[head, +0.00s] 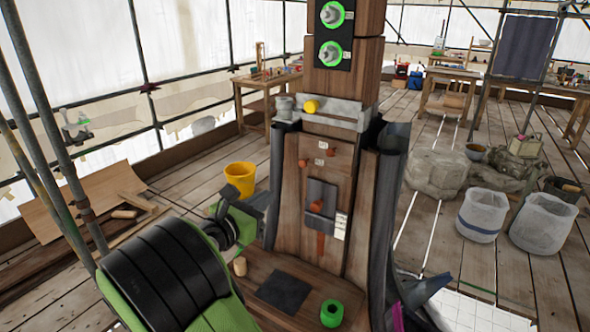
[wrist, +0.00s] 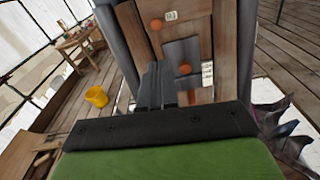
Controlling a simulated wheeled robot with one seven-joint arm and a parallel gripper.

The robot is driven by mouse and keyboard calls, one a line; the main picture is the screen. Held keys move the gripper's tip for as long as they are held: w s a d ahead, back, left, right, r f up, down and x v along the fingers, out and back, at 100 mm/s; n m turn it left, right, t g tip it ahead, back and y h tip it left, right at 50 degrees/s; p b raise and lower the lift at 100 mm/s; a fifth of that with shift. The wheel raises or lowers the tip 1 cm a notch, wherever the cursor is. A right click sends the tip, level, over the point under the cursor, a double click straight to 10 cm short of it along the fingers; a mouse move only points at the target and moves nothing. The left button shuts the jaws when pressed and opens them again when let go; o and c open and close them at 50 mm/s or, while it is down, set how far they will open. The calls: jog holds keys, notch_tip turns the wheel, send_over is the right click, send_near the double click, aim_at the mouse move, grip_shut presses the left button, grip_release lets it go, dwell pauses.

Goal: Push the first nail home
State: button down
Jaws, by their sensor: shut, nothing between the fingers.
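A grey plate (head: 321,198) lies against the wooden face of the spire post (head: 290,205). It also shows in the wrist view (wrist: 183,52). An orange round nail head (head: 316,206) stands out on this plate, and it shows in the wrist view (wrist: 184,69). Another orange head (head: 303,162) is higher on the wood, also in the wrist view (wrist: 157,25). I cannot tell which is the first nail or how deep either sits. My gripper (wrist: 157,88) is shut and empty, left of and below the plate's nail in the wrist view, apparently not touching it.
Dark lead sheets (head: 384,205) flank the post. A ledge with a yellow cylinder (head: 311,106) is above. A green roll (head: 331,313) and a dark square (head: 283,292) lie on the base board. A yellow bucket (head: 240,178) stands behind left; white tubs (head: 482,215) stand right.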

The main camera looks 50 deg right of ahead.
aim_at(302, 164)
jog(key=shift+w+r+n+h, duration=0.2)
jog(key=shift+r+n+h, duration=0.15)
jog(key=shift+n, duration=0.25)
jog(key=d, duration=0.9)
jog(key=w+d, duration=0.1)
jog(key=d, duration=0.4)
jog(key=shift+w+b, duration=0.1)
jog(key=shift+b, duration=0.3)
